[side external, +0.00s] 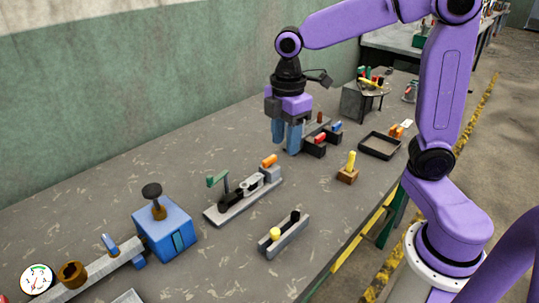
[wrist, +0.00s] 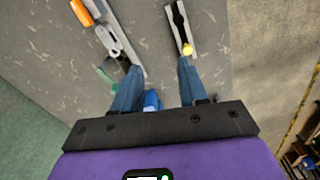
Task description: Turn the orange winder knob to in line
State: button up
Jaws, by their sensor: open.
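An orange knob (side external: 269,160) sits on a small block at the far right end of a long grey winder fixture (side external: 228,208) in the side view. A green-handled crank (side external: 217,180) stands on the same fixture. In the wrist view the orange knob (wrist: 79,11) is at the top left, partly cut by the frame edge, with the fixture (wrist: 128,50) running down from it. My gripper (side external: 285,150) points down with its blue fingers beyond the knob in the side view, apart from it. In the wrist view my gripper (wrist: 158,72) is open, with nothing held between the fingers.
A grey bar with yellow and black knobs (side external: 285,238) lies in front of the winder. A blue box (side external: 165,231) with a dark knob is at left. A wooden block with yellow peg (side external: 348,173), dark blocks (side external: 313,150) and a tray (side external: 379,148) are at right.

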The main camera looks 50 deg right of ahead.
jog(key=r+n, duration=0.1)
jog(key=n, duration=0.1)
send_over(269, 158)
notch_tip(269, 158, down, 17)
jog(key=shift+s+f, duration=0.1)
dwell(0.3)
grip_shut()
